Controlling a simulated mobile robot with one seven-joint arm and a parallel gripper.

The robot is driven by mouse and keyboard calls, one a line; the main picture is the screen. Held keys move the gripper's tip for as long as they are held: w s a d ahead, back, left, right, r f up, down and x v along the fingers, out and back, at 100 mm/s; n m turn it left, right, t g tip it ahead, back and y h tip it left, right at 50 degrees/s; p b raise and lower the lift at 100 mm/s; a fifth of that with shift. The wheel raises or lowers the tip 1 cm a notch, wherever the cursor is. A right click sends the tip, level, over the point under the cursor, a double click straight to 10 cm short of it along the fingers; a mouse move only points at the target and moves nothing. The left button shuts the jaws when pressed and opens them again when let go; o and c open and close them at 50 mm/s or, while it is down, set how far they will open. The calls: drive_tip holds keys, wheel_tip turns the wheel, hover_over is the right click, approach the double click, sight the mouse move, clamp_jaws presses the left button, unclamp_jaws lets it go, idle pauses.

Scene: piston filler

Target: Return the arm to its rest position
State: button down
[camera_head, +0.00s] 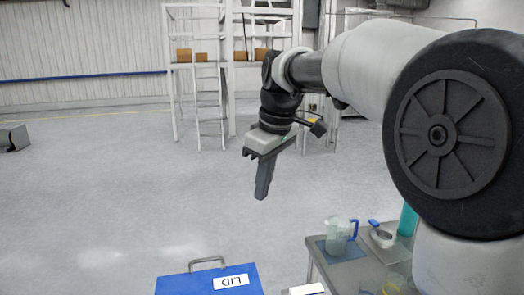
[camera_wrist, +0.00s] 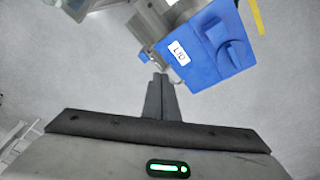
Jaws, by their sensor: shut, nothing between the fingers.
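My gripper (camera_head: 262,193) hangs fingers down in the left middle of the head view, at the end of my arm, which reaches in from the right. Its fingers are shut together with nothing between them; the wrist view shows the closed fingertips (camera_wrist: 160,78) too. The gripper is in open air, apart from everything. Below it in the head view is a blue thing with a grey handle and a white LID label (camera_head: 210,281). The blue thing also shows in the wrist view (camera_wrist: 207,50), past the fingertips.
A metal table (camera_head: 320,262) at the lower right holds a clear jug (camera_head: 338,236) with a blue handle on a blue mat, and a small round item (camera_head: 383,238). A white ladder platform (camera_head: 197,75) with brown boxes stands at the back. The floor at left is mostly clear.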

drive_tip(key=s+d+f+m+t, duration=0.1)
drive_tip(key=s+d+f+m, duration=0.1)
drive_tip(key=s, duration=0.5)
drive_tip(key=s+d+f+m+t+h, duration=0.1)
drive_tip(key=s+d+f+m, duration=0.1)
drive_tip(key=s+d+m, duration=0.3)
drive_tip(key=s+d+f+m+t, duration=0.1)
drive_tip(key=s+d+f+m, duration=0.1)
drive_tip(key=s+d+m, duration=0.2)
drive_tip(key=s+d, duration=0.3)
drive_tip(key=s, duration=0.4)
drive_tip(key=shift+s+f+t+h, duration=0.2)
drive_tip(key=shift+f+t+h, duration=0.15)
drive_tip(key=shift+t+h, duration=0.05)
